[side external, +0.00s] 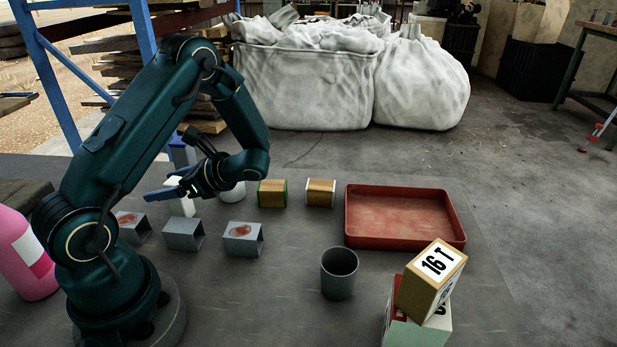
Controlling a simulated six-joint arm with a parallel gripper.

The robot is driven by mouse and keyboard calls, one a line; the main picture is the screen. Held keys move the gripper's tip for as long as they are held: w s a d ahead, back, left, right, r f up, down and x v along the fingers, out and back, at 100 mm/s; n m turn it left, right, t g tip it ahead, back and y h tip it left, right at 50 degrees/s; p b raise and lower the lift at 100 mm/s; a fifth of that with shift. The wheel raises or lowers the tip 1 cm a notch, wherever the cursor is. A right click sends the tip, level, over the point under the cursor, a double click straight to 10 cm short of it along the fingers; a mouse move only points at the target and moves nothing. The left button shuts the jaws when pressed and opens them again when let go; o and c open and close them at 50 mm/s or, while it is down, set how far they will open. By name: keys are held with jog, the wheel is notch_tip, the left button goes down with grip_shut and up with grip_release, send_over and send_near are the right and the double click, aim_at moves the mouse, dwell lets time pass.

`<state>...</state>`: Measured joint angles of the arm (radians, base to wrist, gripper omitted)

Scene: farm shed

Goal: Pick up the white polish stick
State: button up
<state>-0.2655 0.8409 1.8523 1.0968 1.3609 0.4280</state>
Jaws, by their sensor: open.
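A white upright stick-like thing (182,206), which looks like the white polish stick, stands on the dark work surface left of the middle. My gripper (160,190) is open, with its fingers pointing left at the height of the stick's upper part. The fingers cover part of the stick in this view. I cannot tell whether the stick is between the fingers or behind them, or whether they touch it.
Grey square tubes (184,235) stand in front of the stick. A white round thing (233,191) and two wooden blocks (272,194) are to the right. A pink bottle (24,254) is far left.

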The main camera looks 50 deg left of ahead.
jog(key=shift+s+a+f, duration=0.2)
jog(key=shift+s+a, duration=0.05)
grip_shut()
jog(key=shift+r, duration=0.15)
